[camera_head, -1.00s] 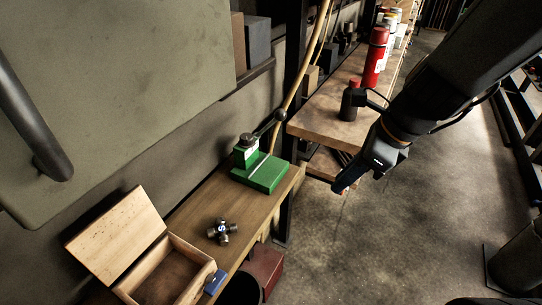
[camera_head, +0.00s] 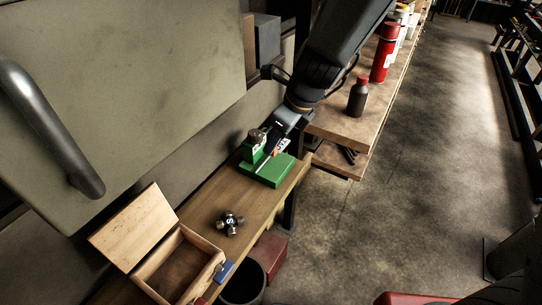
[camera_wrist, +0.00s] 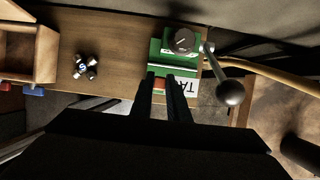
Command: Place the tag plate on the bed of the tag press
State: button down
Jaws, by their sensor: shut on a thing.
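The tag press has a green bed (camera_head: 272,174) and a block with a round metal head (camera_head: 257,136). It stands at the far end of the wooden bench. My gripper (camera_head: 276,143) is over the bed, shut on the tag plate (camera_head: 284,144), a small white plate with dark letters and an orange patch. In the wrist view my two fingers (camera_wrist: 172,78) reach over the press (camera_wrist: 160,47), and the plate (camera_wrist: 191,86) shows partly behind them. The fingers hide part of the plate and bed. I cannot tell whether the plate touches the bed.
The press lever ends in a dark ball (camera_wrist: 230,92), close right of my fingers. A metal cross joint (camera_head: 230,223) lies on the bench (camera_head: 207,205). An open wooden box (camera_head: 176,262) stands nearer. A dark bottle (camera_head: 358,97) and red can (camera_head: 383,52) stand on another bench.

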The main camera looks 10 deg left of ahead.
aim_at(276, 153)
notch_tip(276, 153, down, 6)
jog(key=shift+w+a+f+b, duration=0.1)
jog(key=shift+a+b, duration=0.05)
jog(key=shift+b, duration=0.9)
jog(key=shift+a+f, duration=0.2)
jog(key=shift+f, duration=0.2)
jog(key=shift+f, duration=0.1)
jog(key=c, duration=1.7)
grip_release()
jog(key=p+v, duration=0.2)
jog(key=v, duration=1)
jog(key=shift+d, duration=0.1)
